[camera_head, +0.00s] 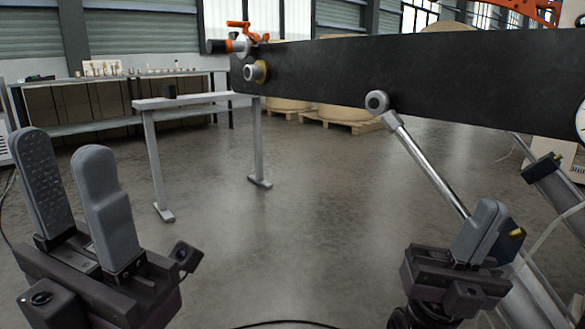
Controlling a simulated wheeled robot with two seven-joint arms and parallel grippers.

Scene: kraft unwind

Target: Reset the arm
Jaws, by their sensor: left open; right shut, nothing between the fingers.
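A long black machine arm (330,72) spans the upper right, nearly level, its free end to the left. That end carries an orange-and-black fitting (238,43) and a short round metal stub (256,71). A chrome cylinder rod (428,160) joins the arm's underside at a round pivot (377,102) and slopes down right. My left gripper (62,150) is open and empty at the lower left, well apart from the arm. My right gripper (492,208) is shut and empty at the lower right, below the arm. In the picture it overlaps the lower rod; I cannot tell whether they touch.
A long bench (120,77) with small parts stands behind at left. Large kraft rolls (345,113) lie on pallets behind the arm. The middle floor (300,220) is clear.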

